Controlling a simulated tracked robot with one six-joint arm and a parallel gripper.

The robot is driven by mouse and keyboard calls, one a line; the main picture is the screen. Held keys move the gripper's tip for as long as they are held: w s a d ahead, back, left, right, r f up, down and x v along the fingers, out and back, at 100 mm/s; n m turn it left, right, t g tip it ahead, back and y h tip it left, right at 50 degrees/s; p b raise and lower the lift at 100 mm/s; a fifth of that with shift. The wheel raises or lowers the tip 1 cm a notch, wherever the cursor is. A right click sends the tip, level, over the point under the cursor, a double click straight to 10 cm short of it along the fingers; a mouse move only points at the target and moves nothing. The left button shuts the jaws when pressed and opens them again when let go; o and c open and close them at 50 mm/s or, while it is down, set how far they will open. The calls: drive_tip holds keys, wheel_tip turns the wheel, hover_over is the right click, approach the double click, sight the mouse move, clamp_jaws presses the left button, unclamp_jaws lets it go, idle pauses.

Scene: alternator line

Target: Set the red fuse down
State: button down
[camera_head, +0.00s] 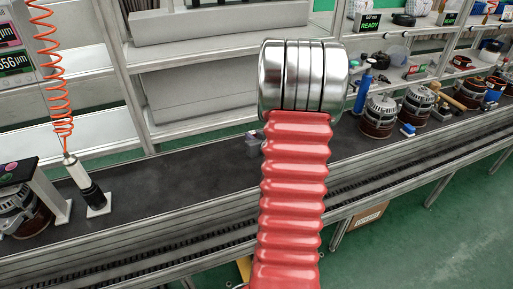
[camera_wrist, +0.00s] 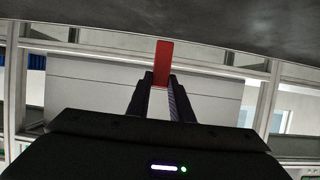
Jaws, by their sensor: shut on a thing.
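The red fuse (camera_wrist: 163,62) shows in the wrist view as a flat red upright strip. My gripper (camera_wrist: 161,88) is shut on it, with one dark finger on each side. The fuse sticks out past the fingertips, and its end overlaps the edge of the dark surface (camera_wrist: 90,22) at the top of the picture. I cannot tell whether it touches that surface. In the head view my red ribbed arm stands in front of the dark conveyor (camera_head: 190,172), and I cannot make out the fuse there.
Several alternators (camera_head: 379,115) and a blue bottle (camera_head: 363,88) stand to the right on the line. A black and silver tool (camera_head: 86,185) hangs from an orange coiled hose at left. Grey shelving (camera_head: 190,72) runs behind.

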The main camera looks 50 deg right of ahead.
drive_tip(key=shift+f, duration=0.75)
drive_tip(key=shift+f, duration=2.05)
drive_tip(key=shift+f, duration=0.1)
drive_tip(key=c, duration=1.6)
unclamp_jaws()
drive_tip(key=shift+s, duration=0.1)
drive_tip(key=v, duration=1.2)
drive_tip(key=shift+d, duration=0.1)
